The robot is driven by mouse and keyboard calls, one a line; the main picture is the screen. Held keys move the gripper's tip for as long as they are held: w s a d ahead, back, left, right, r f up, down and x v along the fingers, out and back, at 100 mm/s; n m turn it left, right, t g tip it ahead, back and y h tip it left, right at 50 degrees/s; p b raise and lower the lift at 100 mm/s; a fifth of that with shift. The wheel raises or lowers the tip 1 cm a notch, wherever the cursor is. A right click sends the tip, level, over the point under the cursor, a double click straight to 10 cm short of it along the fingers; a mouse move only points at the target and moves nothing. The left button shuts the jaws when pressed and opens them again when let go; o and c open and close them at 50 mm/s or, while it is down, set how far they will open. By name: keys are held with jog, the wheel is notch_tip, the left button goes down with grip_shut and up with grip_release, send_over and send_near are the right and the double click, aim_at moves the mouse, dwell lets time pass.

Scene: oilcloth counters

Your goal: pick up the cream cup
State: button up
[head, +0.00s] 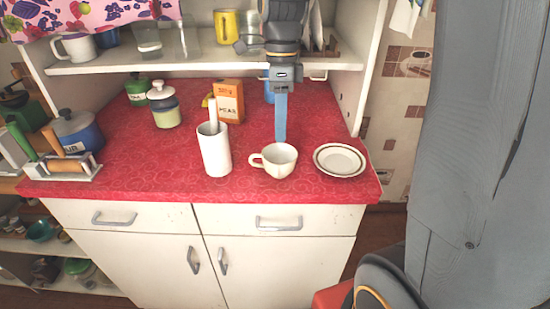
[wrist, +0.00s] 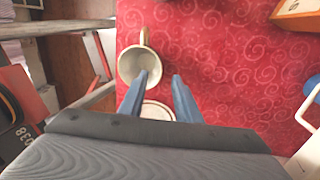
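The cream cup (head: 280,163) stands upright near the front of the red counter, its handle pointing left in the head view. In the wrist view the cup (wrist: 129,66) is at upper left, with its open mouth showing and its handle toward the top. My gripper (head: 280,138) points down just behind the cup in the head view. In the wrist view my gripper (wrist: 161,76) has its two blue fingers apart with nothing between them. The left fingertip overlaps the cup's rim in the picture; I cannot tell whether it touches.
A white plate (head: 340,160) lies right of the cup; a tall white pot (head: 214,152) with a utensil stands left of it. An orange box (head: 228,101) and a lidded jar (head: 165,108) stand farther back. A shelf (head: 200,58) overhangs the counter's rear. The counter's front edge is close.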

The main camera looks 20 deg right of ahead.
aim_at(280, 149)
jog(key=shift+s+a+f+p, duration=0.15)
jog(key=shift+f+p, duration=0.1)
jog(key=shift+f, duration=0.8)
jog(key=shift+s+f+p, duration=0.2)
jog(key=shift+f+p, duration=0.05)
jog(key=shift+f, duration=0.75)
jog(key=shift+s+a+f+p, duration=0.15)
jog(key=shift+f+p, duration=0.1)
jog(key=shift+f, duration=0.8)
grip_shut()
